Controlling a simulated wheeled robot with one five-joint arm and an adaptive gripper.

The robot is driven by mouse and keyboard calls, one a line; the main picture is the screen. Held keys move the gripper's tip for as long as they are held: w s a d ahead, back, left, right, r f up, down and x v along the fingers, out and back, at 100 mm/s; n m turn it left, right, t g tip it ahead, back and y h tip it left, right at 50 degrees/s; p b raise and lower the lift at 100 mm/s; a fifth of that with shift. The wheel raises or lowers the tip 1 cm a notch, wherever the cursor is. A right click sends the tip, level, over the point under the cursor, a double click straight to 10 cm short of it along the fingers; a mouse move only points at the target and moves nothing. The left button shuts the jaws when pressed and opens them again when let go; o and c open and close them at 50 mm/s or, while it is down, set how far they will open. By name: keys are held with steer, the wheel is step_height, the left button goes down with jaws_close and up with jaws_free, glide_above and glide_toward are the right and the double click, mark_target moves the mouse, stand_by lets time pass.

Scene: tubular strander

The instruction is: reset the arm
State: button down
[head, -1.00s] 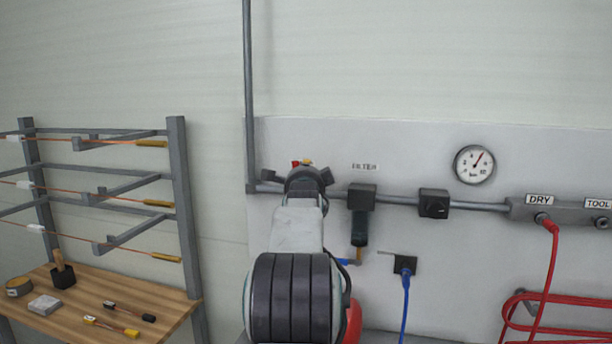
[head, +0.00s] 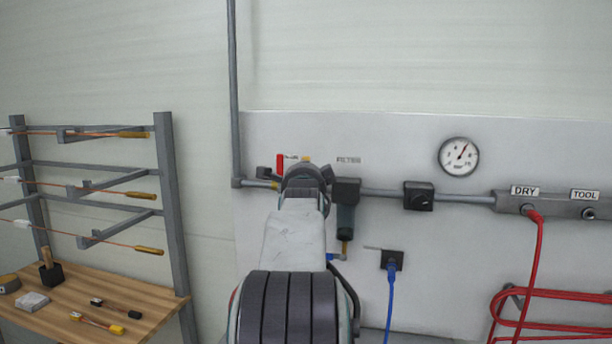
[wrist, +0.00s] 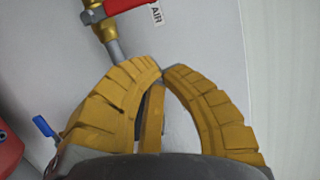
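My arm (head: 296,245) rises up the middle of the head view, in front of the grey wall panel. In the head view the red handle (head: 280,164) shows just left of my wrist.
A dark filter (head: 345,205), a black regulator (head: 419,196) and a gauge (head: 459,156) are on the panel right of my arm. A red hose (head: 535,265) and a blue cable (head: 390,300) hang there. A wooden bench (head: 70,305) with a wire rack (head: 170,200) stands left.

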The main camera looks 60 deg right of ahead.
steer(key=shift+b+v, duration=0.75)
steer(key=shift+v, duration=2)
